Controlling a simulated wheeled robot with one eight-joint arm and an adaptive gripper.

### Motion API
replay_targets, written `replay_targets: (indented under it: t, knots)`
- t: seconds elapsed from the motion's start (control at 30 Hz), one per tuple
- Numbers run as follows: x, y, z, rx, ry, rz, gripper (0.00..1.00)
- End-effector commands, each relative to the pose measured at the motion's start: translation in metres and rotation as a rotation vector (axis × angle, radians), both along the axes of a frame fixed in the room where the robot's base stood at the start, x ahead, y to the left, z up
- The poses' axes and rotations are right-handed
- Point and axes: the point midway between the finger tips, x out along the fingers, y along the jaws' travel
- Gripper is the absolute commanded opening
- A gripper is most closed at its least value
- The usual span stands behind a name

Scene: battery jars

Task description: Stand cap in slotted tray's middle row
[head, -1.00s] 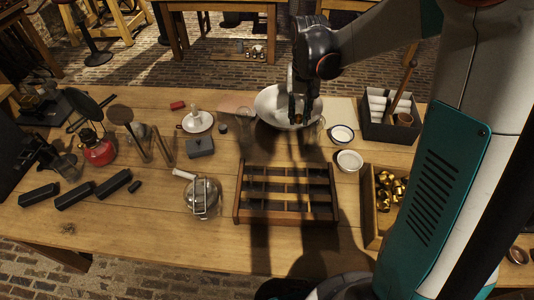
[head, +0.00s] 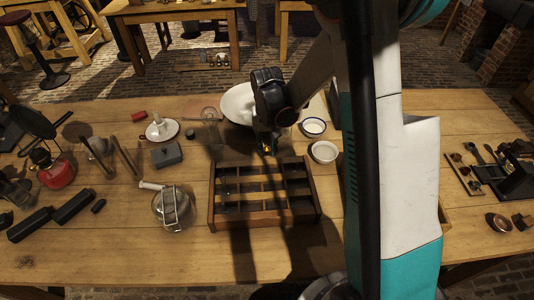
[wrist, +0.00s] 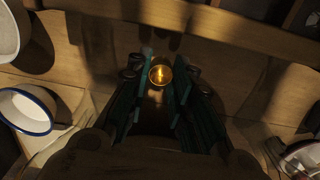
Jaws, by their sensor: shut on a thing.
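A small brass cap (wrist: 160,75) is held between the fingers of my gripper (wrist: 158,88) in the wrist view. In the head view my gripper (head: 268,143) hangs at the back edge of the slotted tray, with a glint of the brass cap (head: 267,148) at its tips. The slotted wooden tray (head: 265,217) lies on the table with dark slots in rows divided by wooden strips. Its edge (wrist: 200,22) also crosses the top of the wrist view. The cap appears above the table, just outside the tray. Its exact height is unclear.
A white basin (head: 237,102) stands behind my gripper. Two small white dishes (head: 324,152) (head: 313,127) are right of it. A glass jar with a wire clasp (head: 172,208) stands left of the tray, and a grey block (head: 167,155) lies behind that.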

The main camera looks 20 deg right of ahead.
Motion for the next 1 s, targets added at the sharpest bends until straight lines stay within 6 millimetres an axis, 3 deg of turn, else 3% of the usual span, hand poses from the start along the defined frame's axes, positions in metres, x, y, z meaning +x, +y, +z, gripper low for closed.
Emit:
replay_targets:
  t: [0.1, 0.2, 0.57, 0.6, 0.67, 1.0]
  knots:
    - [0.0, 0.0, -0.022, 0.0, 0.0, 0.0, 0.09]
    - [0.0, 0.0, -0.031, 0.0, 0.0, 0.0, 0.09]
    - [0.0, 0.0, -0.033, 0.0, 0.0, 0.0, 0.09]
    - [0.0, 0.0, -0.033, 0.0, 0.0, 0.0, 0.25]
    - [0.0, 0.0, -0.032, 0.0, 0.0, 0.0, 0.39]
    - [0.0, 0.0, -0.032, 0.0, 0.0, 0.0, 0.41]
